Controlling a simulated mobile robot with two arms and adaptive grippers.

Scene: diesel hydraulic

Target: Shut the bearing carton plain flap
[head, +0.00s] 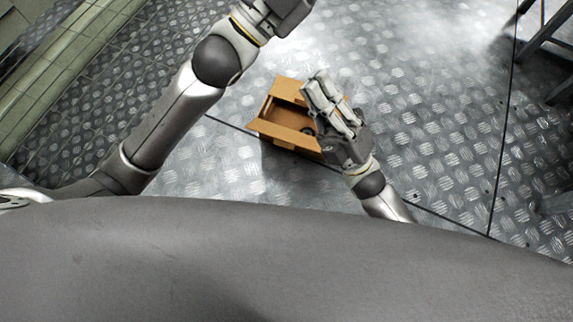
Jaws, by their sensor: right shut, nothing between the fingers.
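The brown bearing carton (292,116) sits open on the metal floor near the middle of the head view. A wide near flap (284,132) is folded outward on the side toward me. Another brown panel (290,90) shows at the far side; I cannot tell which is the plain flap. A dark round part (308,131) shows partly inside. My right gripper (318,84) is shut and empty, over the carton's right side, hiding that side. I cannot tell whether it touches the carton. Only the base of my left gripper (282,12) shows at the top edge; its fingers are out of frame.
Bare diamond-plate floor (440,120) surrounds the carton, with dark seams across it. A dark metal frame (548,40) stands at the upper right. A greenish ledge (50,75) runs along the upper left.

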